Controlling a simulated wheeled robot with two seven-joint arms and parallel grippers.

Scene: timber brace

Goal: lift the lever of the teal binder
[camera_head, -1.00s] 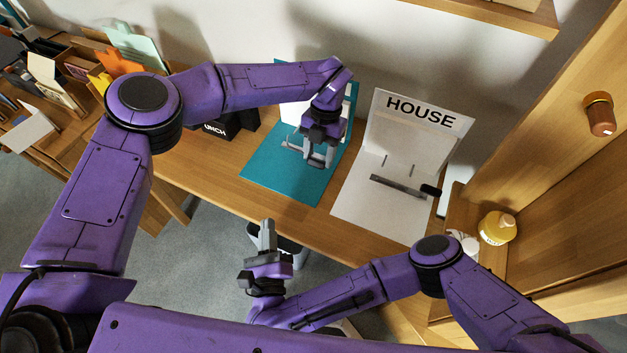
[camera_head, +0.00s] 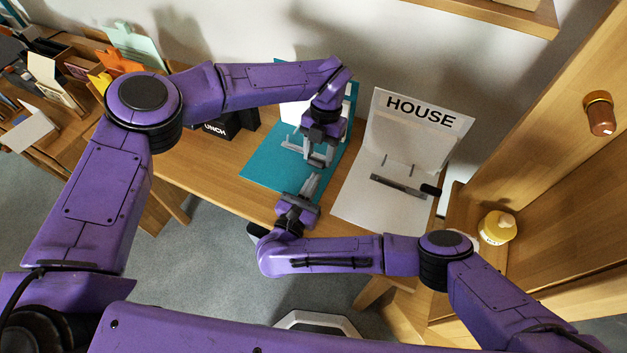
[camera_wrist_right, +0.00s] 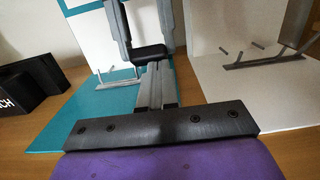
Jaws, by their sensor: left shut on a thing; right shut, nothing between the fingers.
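The teal binder (camera_head: 273,165) lies open on the wooden table, its back cover standing against the wall. My left gripper (camera_head: 319,162) is above its right part, fingers down. In the right wrist view, the left fingers close around a black block, which looks like the grip of the teal binder's lever (camera_wrist_right: 150,54). Part of the metal mechanism (camera_wrist_right: 118,75) shows to its left. My right gripper (camera_head: 313,180) is shut and empty over the binder's front edge, its tips just below and in front of the left fingers. I cannot tell whether they touch the lever.
An open white binder marked HOUSE (camera_head: 385,195) lies to the right, its lever with a black grip lying low. A black box (camera_head: 228,122) stands to the left. A yellow bottle (camera_head: 497,228) is at the right by a wooden cabinet.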

